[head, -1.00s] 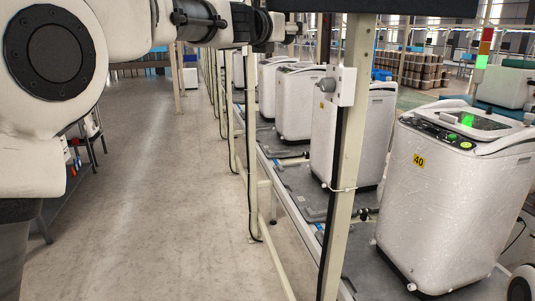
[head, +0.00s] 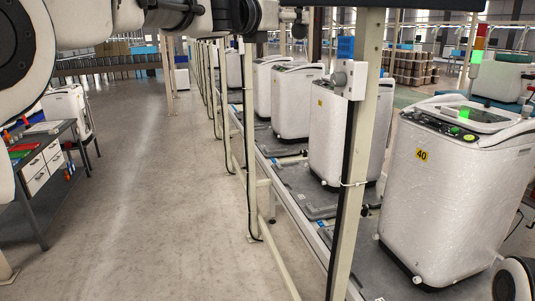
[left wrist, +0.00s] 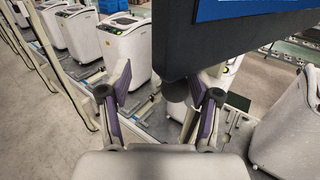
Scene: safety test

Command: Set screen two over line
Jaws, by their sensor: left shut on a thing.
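The screen is a dark panel; its lower edge (head: 425,4) shows at the top of the head view. In the left wrist view the screen (left wrist: 176,45) is large, with a blue display partly cut off by the top edge. My left gripper (left wrist: 160,82) has its fingers on either side of a dark round part below the screen and is shut on it. In the head view my left gripper (head: 298,18) is at the top, by the screen's left end. The line (head: 307,203) carries several white washing machines below. My right gripper is out of view.
An upright pale post (head: 354,140) with a white switch box stands in front of the line. The nearest washing machine (head: 450,190) bears a yellow 40 label. A tool bench (head: 45,165) stands at the left. The grey aisle floor (head: 155,190) is clear.

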